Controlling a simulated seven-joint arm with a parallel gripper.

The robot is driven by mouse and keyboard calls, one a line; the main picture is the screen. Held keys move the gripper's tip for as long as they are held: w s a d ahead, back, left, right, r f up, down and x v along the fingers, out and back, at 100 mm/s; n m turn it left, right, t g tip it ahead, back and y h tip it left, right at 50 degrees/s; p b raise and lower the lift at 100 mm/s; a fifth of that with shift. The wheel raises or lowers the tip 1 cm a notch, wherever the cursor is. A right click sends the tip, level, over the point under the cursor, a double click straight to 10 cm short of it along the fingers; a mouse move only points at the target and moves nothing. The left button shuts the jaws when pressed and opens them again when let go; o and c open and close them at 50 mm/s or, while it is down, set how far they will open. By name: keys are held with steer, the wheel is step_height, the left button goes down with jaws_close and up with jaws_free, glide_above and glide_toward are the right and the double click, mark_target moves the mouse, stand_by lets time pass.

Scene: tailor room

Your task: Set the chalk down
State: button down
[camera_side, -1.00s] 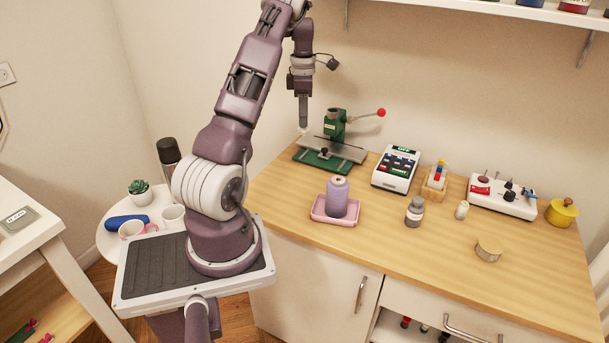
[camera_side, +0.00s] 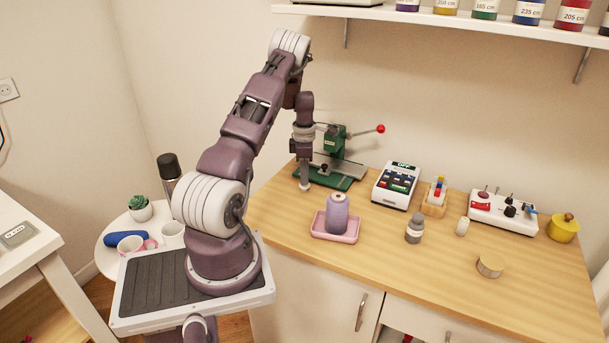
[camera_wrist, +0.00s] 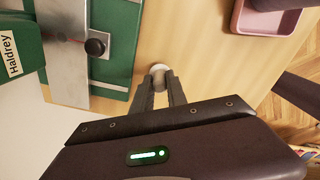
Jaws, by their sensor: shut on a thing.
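My gripper (camera_side: 305,178) points down at the left back of the wooden worktop, just in front of the green press. It is shut on the chalk (camera_side: 305,187), a small whitish piece at the fingertips. In the wrist view, the narrow fingertips of my gripper (camera_wrist: 160,78) close on the chalk (camera_wrist: 160,67), which shows as a rounded pale end against the wood. The chalk is at or very near the worktop surface; I cannot tell whether it touches. The fingers hide part of it.
The green press (camera_side: 334,172) is close beside my gripper.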

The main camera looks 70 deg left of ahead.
steer(key=shift+f, duration=0.15)
steer(key=c, duration=1.3)
jaws_free()
